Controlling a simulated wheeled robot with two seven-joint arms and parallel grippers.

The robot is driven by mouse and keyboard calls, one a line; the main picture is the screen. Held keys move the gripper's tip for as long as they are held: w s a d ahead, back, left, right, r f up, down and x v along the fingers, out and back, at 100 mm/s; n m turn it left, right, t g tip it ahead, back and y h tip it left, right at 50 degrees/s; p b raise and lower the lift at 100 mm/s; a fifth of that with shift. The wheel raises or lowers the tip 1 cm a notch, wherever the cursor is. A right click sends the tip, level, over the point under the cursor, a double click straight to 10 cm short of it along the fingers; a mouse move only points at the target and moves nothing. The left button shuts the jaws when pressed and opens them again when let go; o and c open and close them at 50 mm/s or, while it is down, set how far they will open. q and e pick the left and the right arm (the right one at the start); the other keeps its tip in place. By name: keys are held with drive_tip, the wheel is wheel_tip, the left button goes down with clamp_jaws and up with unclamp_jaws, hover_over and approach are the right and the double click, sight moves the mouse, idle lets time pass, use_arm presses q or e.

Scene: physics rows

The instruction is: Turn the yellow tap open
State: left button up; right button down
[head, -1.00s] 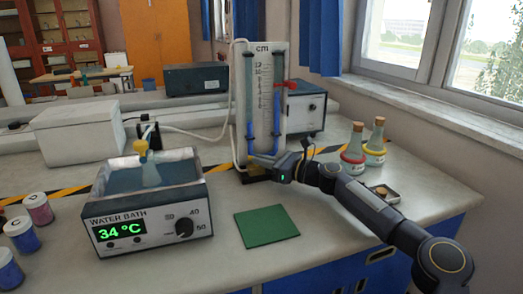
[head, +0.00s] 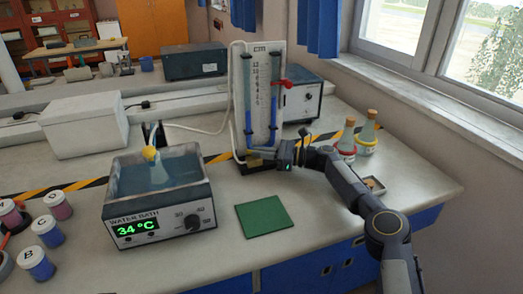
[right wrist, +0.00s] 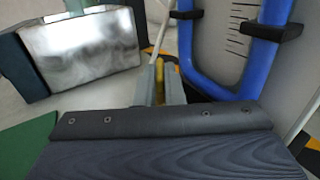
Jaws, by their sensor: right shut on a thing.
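The yellow tap (right wrist: 160,70) is a small yellow piece seen between my right fingers in the right wrist view. In the head view, yellow (head: 254,155) shows low at the front of the manometer (head: 264,60), a white board marked cm with a blue-filled U-tube. My right gripper (right wrist: 160,88) is shut on the tap. In the head view, my right gripper (head: 268,161) reaches the manometer's foot from the right. The fingers hide part of the tap, and I cannot tell how far it is turned. My left gripper is not in view.
A water bath (head: 160,220) reading 34 °C holds a flask, left of a green mat (head: 264,216). Several lidded jars (head: 36,262) are at the left. The counter's front right is clear.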

drive_tip(key=shift+f, duration=0.25)
drive_tip(key=c, duration=1.5)
unclamp_jaws()
drive_tip(key=shift+c, duration=0.2)
drive_tip(key=shift+r, duration=0.1)
drive_tip(key=shift+r, duration=0.1)
